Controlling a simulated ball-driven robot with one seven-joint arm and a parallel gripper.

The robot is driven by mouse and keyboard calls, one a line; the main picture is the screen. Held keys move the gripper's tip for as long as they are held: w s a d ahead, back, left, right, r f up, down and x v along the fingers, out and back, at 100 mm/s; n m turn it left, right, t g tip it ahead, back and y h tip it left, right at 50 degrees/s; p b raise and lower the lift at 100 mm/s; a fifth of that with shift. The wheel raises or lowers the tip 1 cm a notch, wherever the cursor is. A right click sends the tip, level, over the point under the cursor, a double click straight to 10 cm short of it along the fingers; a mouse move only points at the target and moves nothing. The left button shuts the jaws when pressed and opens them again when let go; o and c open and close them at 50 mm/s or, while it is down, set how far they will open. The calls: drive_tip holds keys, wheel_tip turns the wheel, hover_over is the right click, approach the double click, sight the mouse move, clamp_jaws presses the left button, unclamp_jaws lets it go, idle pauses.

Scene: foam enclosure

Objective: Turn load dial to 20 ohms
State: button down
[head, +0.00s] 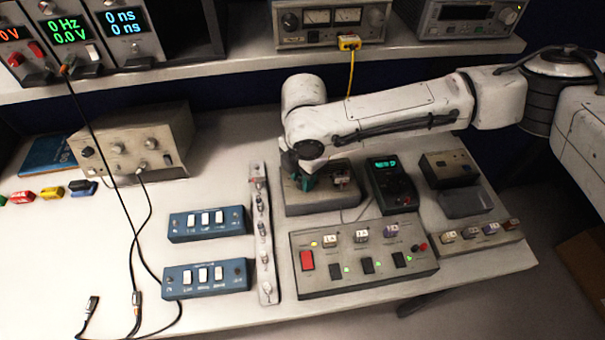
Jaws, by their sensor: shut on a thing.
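My gripper (306,181) points down over a grey box (322,205) near the middle of the bench. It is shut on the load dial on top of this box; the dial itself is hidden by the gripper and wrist. A small pale fitting (341,179) shows on the box just right of the gripper. The dial's markings and pointer cannot be read. A black handheld meter (390,188) with a green lit display stands right of the box; its digits are too small to read surely.
A grey switch panel (364,285) with a red switch lies in front of the box. A strip of connectors (264,280) and blue switch boxes (208,222) lie left. A shelf (245,55) with instruments runs behind; a yellow cable (350,75) hangs behind my arm.

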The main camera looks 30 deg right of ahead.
drive_tip(key=shift+m, duration=0.3)
drive_tip(key=m+p, duration=0.3)
drive_tip(key=m, duration=0.1)
drive_tip(key=shift+r, duration=0.1)
drive_tip(key=shift+m+p, duration=1.25)
drive_tip(key=shift+m, duration=0.85)
drive_tip(key=shift+w, duration=0.1)
drive_tip(key=c, duration=0.8)
unclamp_jaws()
wheel_tip(320, 180, up, 11)
drive_tip(key=shift+f+b, duration=0.2)
drive_tip(key=shift+b, duration=0.55)
